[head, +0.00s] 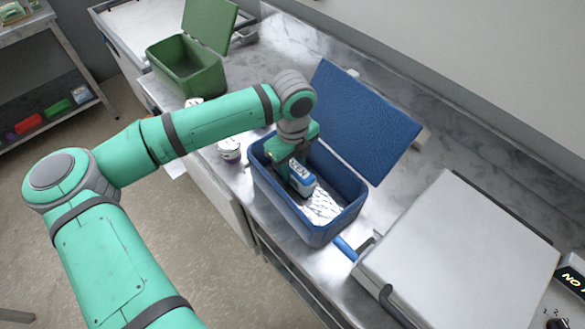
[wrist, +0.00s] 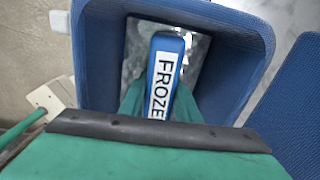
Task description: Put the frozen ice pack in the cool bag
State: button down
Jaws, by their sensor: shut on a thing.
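The blue cool bag (head: 318,227) stands open on the steel counter, its blue lid (head: 362,120) tilted up at the back. Its rim also shows in the wrist view (wrist: 262,45). The ice pack (head: 302,179) is blue with a white label, and the wrist view (wrist: 163,75) shows "FROZE" on it. My gripper (wrist: 150,100) is shut on the ice pack and reaches down inside the bag's opening. The pack is within the bag's walls, above a silvery lining. I cannot tell whether it touches the bottom. The fingertips are partly hidden.
A green open box (head: 190,70) stands further back on the left. A large pale closed lid (head: 455,255) with a handle is at the right. The bag's walls are close around my gripper.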

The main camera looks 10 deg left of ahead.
aim_at(293, 163)
jog(key=shift+f, duration=0.15)
jog(key=c, duration=1.3)
grip_release()
jog(key=shift+c, duration=0.2)
notch_tip(293, 163, up, 12)
jog(key=shift+r, duration=0.15)
